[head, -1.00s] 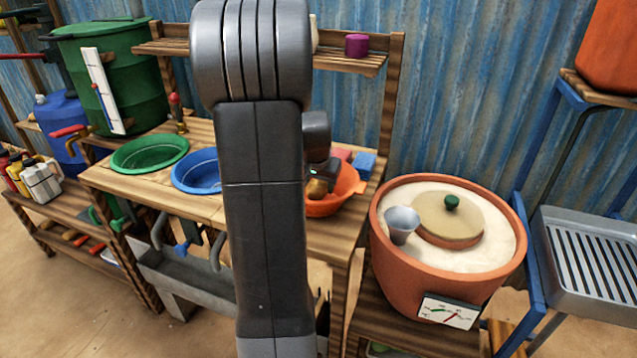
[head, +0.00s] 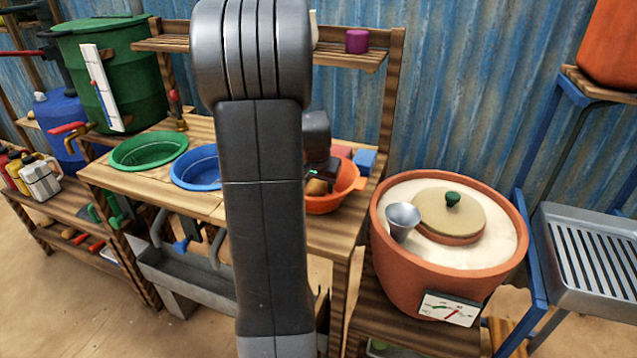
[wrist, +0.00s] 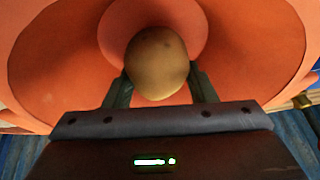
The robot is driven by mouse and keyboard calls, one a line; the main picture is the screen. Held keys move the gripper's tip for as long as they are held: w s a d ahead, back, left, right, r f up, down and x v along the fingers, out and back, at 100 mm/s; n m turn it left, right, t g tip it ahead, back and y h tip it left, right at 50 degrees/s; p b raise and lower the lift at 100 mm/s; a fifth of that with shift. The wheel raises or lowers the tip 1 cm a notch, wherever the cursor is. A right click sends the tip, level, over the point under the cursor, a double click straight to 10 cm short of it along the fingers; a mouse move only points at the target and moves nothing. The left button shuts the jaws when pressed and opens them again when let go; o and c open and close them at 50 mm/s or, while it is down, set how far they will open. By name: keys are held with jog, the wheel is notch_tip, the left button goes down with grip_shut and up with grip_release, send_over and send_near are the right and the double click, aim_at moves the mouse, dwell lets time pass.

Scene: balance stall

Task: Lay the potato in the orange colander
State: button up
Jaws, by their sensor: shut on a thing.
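The orange colander (head: 345,190) stands on the wooden bench to the right of my arm, partly hidden by it. In the wrist view the colander (wrist: 60,60) fills most of the picture. The brown potato (wrist: 157,62) is between the two fingers of my gripper (wrist: 160,88), over the middle of the bowl. My gripper is shut on the potato. In the head view the potato (head: 317,187) shows inside the colander's outline, below my gripper (head: 318,176). I cannot tell whether the potato touches the colander's floor.
A blue basin (head: 195,168) and a green basin (head: 148,151) stand to the left on the bench. A blue block (head: 365,161) sits behind the colander. A large terracotta pot (head: 400,270) with sand, a lid and a metal cup stands at the right.

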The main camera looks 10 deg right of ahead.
jog(key=o, duration=1.2)
jog(key=shift+r, duration=0.15)
jog(key=p+v, duration=0.1)
jog(key=v, duration=1.2)
jog(key=shift+r, duration=0.25)
jog(key=shift+s+a+f, duration=0.1)
jog(key=b+x, duration=0.1)
jog(key=x, duration=1.2)
jog(key=shift+f, duration=0.35)
jog(key=shift+r, duration=0.1)
jog(key=shift+r, duration=0.15)
